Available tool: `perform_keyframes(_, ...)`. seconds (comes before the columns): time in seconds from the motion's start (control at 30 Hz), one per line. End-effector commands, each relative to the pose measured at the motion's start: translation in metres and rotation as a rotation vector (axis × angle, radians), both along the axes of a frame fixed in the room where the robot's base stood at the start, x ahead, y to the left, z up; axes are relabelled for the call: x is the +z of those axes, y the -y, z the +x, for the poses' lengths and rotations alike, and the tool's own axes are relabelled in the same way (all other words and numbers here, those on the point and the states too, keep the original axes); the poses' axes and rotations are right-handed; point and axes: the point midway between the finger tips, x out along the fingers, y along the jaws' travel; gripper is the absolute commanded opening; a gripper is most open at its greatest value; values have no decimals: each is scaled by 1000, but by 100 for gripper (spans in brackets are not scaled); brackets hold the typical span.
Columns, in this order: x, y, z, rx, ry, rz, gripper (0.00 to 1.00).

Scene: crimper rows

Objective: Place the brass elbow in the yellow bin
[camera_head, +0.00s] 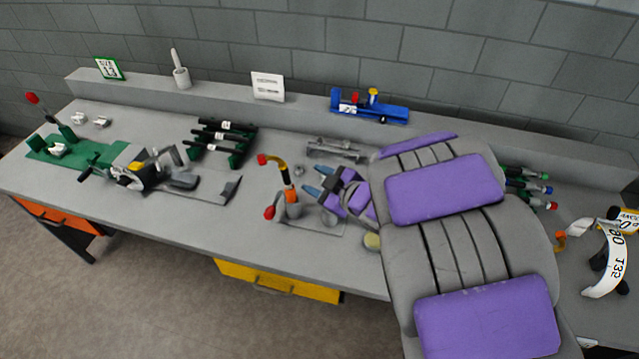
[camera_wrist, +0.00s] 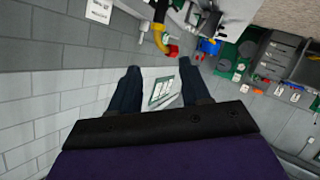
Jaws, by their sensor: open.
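My gripper (camera_head: 318,180), purple with blue fingertips, is open and empty above the middle of the bench. In the wrist view its two dark fingers (camera_wrist: 160,88) are apart, with a white card with green marks seen between them. A small orange-brown bent piece (camera_head: 560,240), possibly the brass elbow, lies on the bench right of my arm, partly hidden. A yellow curved bar with a red end (camera_head: 277,163) stands just left of my gripper; it also shows in the wrist view (camera_wrist: 159,38). A yellow drawer-like bin (camera_head: 278,281) hangs under the bench's front edge.
A grey bench (camera_head: 225,225) runs along a block wall. An orange drawer (camera_head: 55,216) is at left. A white curled label strip (camera_head: 608,265) is at right.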

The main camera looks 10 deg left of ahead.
Motion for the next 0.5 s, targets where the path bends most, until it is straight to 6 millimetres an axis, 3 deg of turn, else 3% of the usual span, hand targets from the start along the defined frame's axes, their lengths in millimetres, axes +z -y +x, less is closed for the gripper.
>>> perform_keyframes(0.5, 6, 5, -7, 12, 11, 1, 47)
